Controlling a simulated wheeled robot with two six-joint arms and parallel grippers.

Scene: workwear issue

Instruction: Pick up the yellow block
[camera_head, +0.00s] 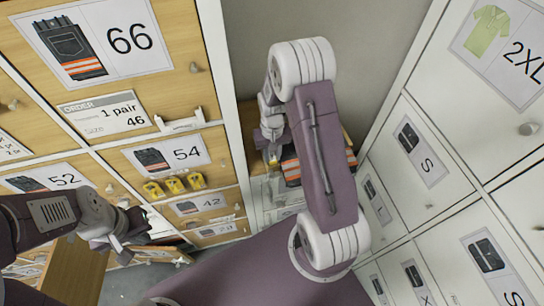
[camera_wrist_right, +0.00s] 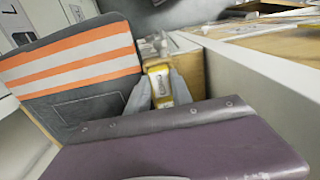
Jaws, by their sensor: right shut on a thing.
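A yellow block (camera_wrist_right: 158,84) with a pale label sits between the two grey fingers of my right gripper (camera_wrist_right: 160,92) in the right wrist view. The gripper is shut on it. In the head view my right gripper (camera_head: 272,160) points down behind my arm, with a bit of yellow at its fingers; most of the block is hidden there.
Dark folded trousers with orange and white stripes (camera_wrist_right: 75,75) lie close beside my right gripper. Wooden drawers with labels such as 66 (camera_head: 130,38) fill the left. White lockers marked S and 2XL (camera_head: 425,155) stand right. An open wooden drawer (camera_head: 75,272) is lower left.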

